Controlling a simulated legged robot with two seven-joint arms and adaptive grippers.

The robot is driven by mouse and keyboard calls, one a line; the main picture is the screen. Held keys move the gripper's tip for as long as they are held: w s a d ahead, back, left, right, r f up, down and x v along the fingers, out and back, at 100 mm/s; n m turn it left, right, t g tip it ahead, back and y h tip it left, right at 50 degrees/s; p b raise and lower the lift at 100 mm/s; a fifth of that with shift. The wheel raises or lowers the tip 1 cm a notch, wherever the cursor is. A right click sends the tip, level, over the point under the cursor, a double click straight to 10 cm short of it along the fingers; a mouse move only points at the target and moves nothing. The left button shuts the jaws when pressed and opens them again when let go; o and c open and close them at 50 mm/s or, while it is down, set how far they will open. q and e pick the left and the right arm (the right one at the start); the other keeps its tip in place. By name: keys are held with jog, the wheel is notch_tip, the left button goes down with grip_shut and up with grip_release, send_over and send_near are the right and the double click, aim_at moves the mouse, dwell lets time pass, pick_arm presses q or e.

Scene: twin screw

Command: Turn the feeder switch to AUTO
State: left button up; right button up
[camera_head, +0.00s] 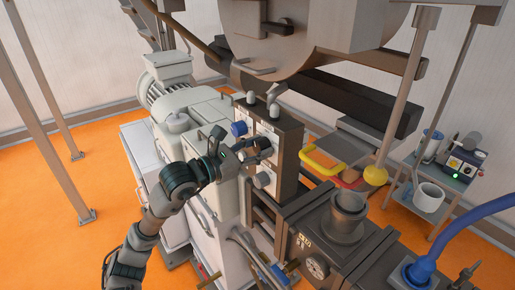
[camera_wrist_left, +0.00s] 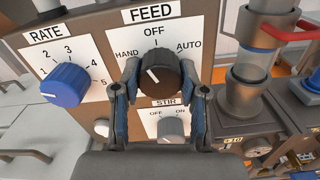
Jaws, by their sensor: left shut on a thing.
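The feeder switch is a black knob (camera_wrist_left: 158,70) under a FEED label, with HAND at left, OFF at top and AUTO at right. A short white mark on its face appears to lean to the upper left, toward the HAND side; its exact setting is hard to tell. My left gripper (camera_wrist_left: 158,88) is shut on the knob, one finger on each side. In the head view my left gripper (camera_head: 265,148) reaches the control box (camera_head: 288,150) from the left and hides much of the knob. My right gripper is not in view.
A blue RATE knob (camera_wrist_left: 65,84) sits left of the feeder switch. A grey STIR knob (camera_wrist_left: 171,129) is close below, between my fingers. At right stand a yellow-and-red handled part (camera_head: 322,165), a metal hopper (camera_head: 348,215) and a cart (camera_head: 445,185).

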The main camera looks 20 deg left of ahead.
pick_arm(q)
jog(key=shift+a, duration=0.1)
jog(key=m+b, duration=0.2)
jog(key=m, duration=0.2)
jog(key=m+b, duration=0.2)
jog(key=m, duration=0.3)
jog(key=m+b, duration=0.1)
jog(key=m, duration=0.3)
jog(key=shift+f+m+b, duration=0.1)
jog(key=shift+m+b, duration=0.2)
jog(key=shift+m, duration=1.3)
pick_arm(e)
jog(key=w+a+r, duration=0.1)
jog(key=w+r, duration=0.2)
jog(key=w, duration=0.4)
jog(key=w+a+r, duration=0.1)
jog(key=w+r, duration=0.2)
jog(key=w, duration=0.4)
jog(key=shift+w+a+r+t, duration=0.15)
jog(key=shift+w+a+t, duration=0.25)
pick_arm(q)
jog(key=shift+f+m, duration=0.15)
jog(key=shift+m, duration=0.15)
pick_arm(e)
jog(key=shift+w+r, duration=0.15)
pick_arm(q)
jog(key=o, duration=1.1)
jog(key=shift+o, duration=0.2)
